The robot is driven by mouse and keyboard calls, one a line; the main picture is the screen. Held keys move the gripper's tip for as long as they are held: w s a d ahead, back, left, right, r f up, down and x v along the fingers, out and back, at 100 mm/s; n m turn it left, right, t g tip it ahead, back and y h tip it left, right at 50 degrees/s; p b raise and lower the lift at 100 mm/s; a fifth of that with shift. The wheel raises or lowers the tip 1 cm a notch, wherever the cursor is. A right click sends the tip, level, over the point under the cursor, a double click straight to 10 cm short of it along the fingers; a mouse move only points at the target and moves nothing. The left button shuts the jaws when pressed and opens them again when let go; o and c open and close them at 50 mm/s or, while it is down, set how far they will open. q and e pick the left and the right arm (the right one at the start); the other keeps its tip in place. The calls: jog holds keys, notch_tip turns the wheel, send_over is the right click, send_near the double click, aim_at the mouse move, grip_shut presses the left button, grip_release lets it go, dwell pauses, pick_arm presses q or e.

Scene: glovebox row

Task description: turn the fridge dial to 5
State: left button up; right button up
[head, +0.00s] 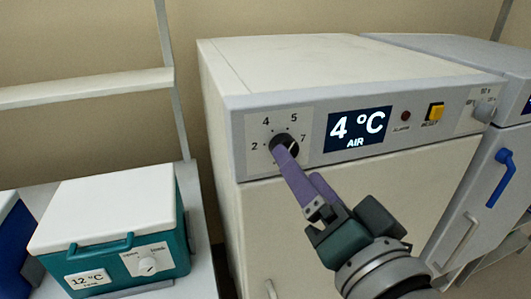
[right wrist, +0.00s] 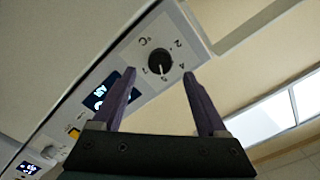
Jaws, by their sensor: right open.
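The fridge dial (head: 279,139) is a round black knob on the fridge's front panel, with marks 2, 4, 5 and 7 around it. The display (head: 358,129) beside it reads 4 °C AIR. My right gripper (head: 299,161) is in front of the dial, and one purple finger covers part of the knob. In the right wrist view the dial (right wrist: 159,62) shows between and beyond the two open fingertips (right wrist: 160,73), with nothing held. Its light pointer line points down in that picture; the exact mark is too small to tell. My left gripper is out of view.
A teal box with a white lid (head: 110,212) and its own small knob stands at the left. A yellow button (head: 435,112) is right of the display. Another unit with a blue handle (head: 501,178) stands at the right.

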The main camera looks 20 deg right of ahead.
jog(key=s, duration=0.4)
jog(key=shift+s+b, duration=0.35)
jog(key=shift+b, duration=0.05)
